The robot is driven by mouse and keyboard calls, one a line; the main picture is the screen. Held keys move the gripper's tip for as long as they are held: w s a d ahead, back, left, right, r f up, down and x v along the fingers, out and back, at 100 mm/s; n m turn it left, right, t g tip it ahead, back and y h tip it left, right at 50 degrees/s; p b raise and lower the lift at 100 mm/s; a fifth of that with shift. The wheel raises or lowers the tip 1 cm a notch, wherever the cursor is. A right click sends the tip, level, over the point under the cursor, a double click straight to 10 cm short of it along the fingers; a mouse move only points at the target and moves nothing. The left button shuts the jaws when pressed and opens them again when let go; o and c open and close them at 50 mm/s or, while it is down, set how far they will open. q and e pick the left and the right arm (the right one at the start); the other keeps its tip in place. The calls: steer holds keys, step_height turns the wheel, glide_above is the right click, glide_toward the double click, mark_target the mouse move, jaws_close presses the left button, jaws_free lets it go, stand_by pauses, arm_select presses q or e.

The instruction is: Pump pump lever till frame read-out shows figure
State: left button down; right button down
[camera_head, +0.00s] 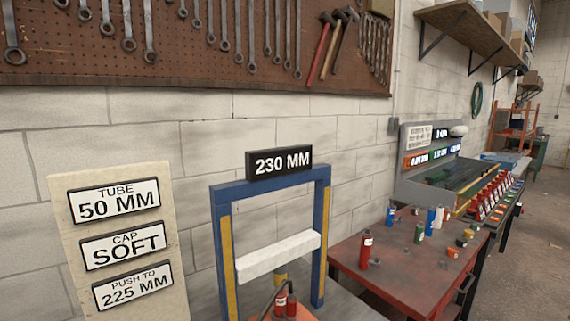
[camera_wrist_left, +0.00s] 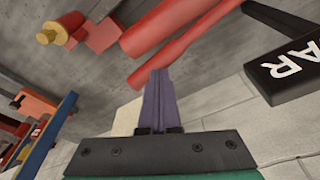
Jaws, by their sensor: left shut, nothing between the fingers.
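The read-out (camera_head: 279,161) shows 230 MM on top of the blue frame (camera_head: 321,235) in the head view. A white crossbar (camera_head: 278,256) spans the frame. My right gripper is not in view.
A board at left carries signs: TUBE 50 MM (camera_head: 114,201), CAP SOFT (camera_head: 123,245) and PUSH TO 225 MM (camera_head: 133,288). A red bench (camera_head: 345,255) with small bottles stands right of the frame. A black sign (camera_wrist_left: 290,60) with partial lettering is at right in the wrist view.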

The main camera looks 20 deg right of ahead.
arm_select(q)
step_height(320, 180, up, 5)
steer(key=p, duration=0.4)
steer(key=shift+r, duration=0.15)
stand_by(1.4)
